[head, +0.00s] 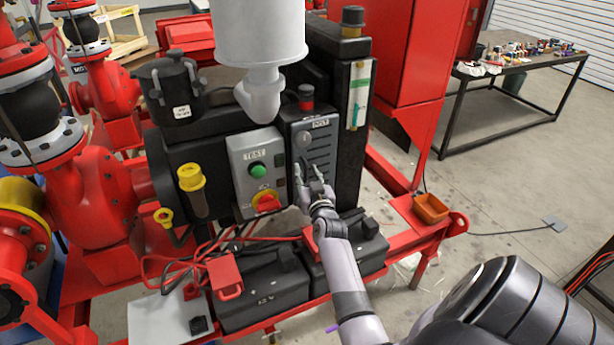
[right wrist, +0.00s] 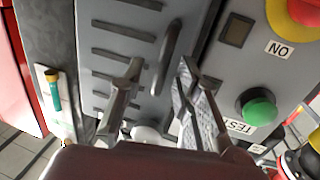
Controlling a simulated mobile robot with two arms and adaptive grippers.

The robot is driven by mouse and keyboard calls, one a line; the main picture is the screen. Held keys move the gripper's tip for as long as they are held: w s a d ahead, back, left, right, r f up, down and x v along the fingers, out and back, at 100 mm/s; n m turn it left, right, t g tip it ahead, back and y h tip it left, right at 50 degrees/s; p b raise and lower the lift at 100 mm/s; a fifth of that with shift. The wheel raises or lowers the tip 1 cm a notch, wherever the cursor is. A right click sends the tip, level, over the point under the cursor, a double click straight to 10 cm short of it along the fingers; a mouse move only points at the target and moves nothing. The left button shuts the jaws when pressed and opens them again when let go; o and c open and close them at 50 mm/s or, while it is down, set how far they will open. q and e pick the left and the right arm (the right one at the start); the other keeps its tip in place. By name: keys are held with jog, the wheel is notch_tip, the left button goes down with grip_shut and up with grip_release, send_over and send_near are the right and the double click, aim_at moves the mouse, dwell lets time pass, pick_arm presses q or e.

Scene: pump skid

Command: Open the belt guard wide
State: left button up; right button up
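The belt guard (head: 320,138) is a grey slotted panel labelled BELT, right of the TEST control box in the head view. It looks closed against the dark housing. In the right wrist view, the guard (right wrist: 112,50) fills the upper middle, with a dark upright bar handle (right wrist: 168,58) on it. My right gripper (head: 309,174) is in front of the guard's lower half. In the right wrist view, my right gripper (right wrist: 160,68) is open, with the handle showing between its fingertips. Contact with the handle cannot be told. My left gripper is not in view.
The control box (head: 257,170) with a green button and red-yellow switch is close left of the guard. A sight gauge (head: 358,95) is to the right. Black batteries (head: 262,290) and cables lie below. An orange tray (head: 431,208) sits on the red frame.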

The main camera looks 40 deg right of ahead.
jog(key=shift+c, duration=0.5)
grip_shut()
